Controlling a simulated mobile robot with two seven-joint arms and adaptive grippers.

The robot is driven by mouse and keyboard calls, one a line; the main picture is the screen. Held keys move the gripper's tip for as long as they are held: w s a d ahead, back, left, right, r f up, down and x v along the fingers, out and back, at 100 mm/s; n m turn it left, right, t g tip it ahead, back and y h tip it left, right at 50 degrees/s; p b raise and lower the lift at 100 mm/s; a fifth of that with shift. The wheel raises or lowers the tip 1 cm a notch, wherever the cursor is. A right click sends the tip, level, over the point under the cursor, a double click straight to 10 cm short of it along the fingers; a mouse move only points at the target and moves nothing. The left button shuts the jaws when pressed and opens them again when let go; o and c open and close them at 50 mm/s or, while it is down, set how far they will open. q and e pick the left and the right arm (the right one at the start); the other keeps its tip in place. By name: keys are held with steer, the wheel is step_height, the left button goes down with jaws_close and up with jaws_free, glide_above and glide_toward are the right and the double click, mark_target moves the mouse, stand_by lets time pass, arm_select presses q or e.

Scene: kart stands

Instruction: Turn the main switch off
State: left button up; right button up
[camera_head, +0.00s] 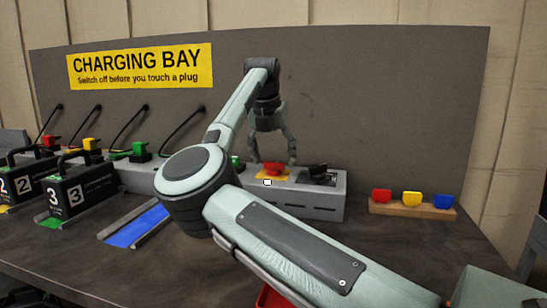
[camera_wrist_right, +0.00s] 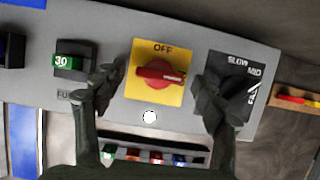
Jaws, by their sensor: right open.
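The main switch (camera_head: 272,168) is a red knob on a yellow plate on the grey control box (camera_head: 325,209). In the right wrist view, the red knob (camera_wrist_right: 158,74) has its bar lying roughly sideways, with the OFF label above it. A white round lamp (camera_wrist_right: 150,116) sits below the knob. My right gripper (camera_head: 274,161) is open and empty, pointing down over the box. In the right wrist view, its fingers (camera_wrist_right: 157,82) stand on either side of the knob, with visible gaps. My left gripper is out of view.
A black SLOW/MID/FAST dial (camera_wrist_right: 236,88) is right of the switch, close to one finger. A green 30 fuse (camera_wrist_right: 66,62) is left of it. A wooden rack (camera_head: 410,211) with coloured fuses stands right. Batteries (camera_head: 78,193) and cabled plugs are left.

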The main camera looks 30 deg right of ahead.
steer(key=shift+w+d+f, duration=0.1)
steer(key=shift+f, duration=0.1)
steer(key=shift+c, duration=0.3)
steer(key=c, duration=1.1)
